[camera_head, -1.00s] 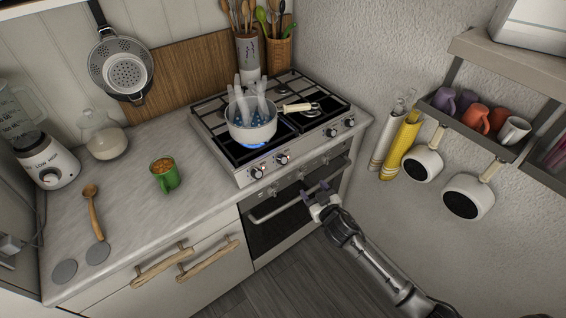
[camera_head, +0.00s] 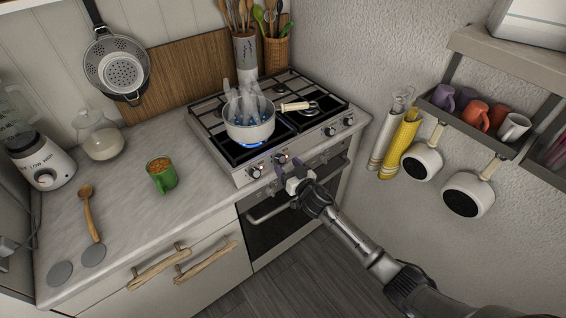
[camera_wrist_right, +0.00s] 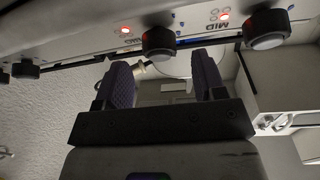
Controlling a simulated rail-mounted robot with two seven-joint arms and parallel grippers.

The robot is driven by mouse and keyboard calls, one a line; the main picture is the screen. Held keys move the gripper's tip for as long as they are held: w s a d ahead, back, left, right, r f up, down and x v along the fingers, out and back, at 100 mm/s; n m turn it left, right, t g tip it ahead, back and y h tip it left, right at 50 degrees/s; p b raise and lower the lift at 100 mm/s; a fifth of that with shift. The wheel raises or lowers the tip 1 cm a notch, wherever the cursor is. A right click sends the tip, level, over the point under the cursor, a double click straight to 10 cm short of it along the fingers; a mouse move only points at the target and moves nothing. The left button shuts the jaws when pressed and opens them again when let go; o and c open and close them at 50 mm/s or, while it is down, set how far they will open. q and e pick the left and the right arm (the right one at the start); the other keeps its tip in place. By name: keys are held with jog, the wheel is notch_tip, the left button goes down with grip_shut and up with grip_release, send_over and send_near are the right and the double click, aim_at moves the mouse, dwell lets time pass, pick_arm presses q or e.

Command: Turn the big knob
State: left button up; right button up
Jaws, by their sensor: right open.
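The stove's front panel carries several knobs with silver faces. The second from the left (camera_head: 281,158) is nearest my right gripper (camera_head: 285,165); the leftmost knob (camera_head: 255,172) is beside it. In the right wrist view, which is upside down, the near knob (camera_wrist_right: 158,42) lies ahead of the gap between my purple fingers (camera_wrist_right: 163,78). The fingers are apart and empty; whether they reach around the knob I cannot tell. The leftmost knob also shows there (camera_wrist_right: 268,28). I cannot tell which knob is the big one. My left gripper is not in view.
A steaming pot (camera_head: 248,130) stands over a blue flame, its handle pointing right. The oven door's handle (camera_head: 262,212) lies below the panel. Free floor (camera_head: 300,270) lies before the oven.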

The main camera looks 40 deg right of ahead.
aim_at(283, 161)
jog(key=shift+w+d, duration=0.2)
jog(key=shift+w, duration=1.4)
jog(key=shift+c, duration=0.4)
jog(key=shift+c, duration=1.4)
jog(key=c, duration=0.5)
jog(key=shift+c, duration=0.2)
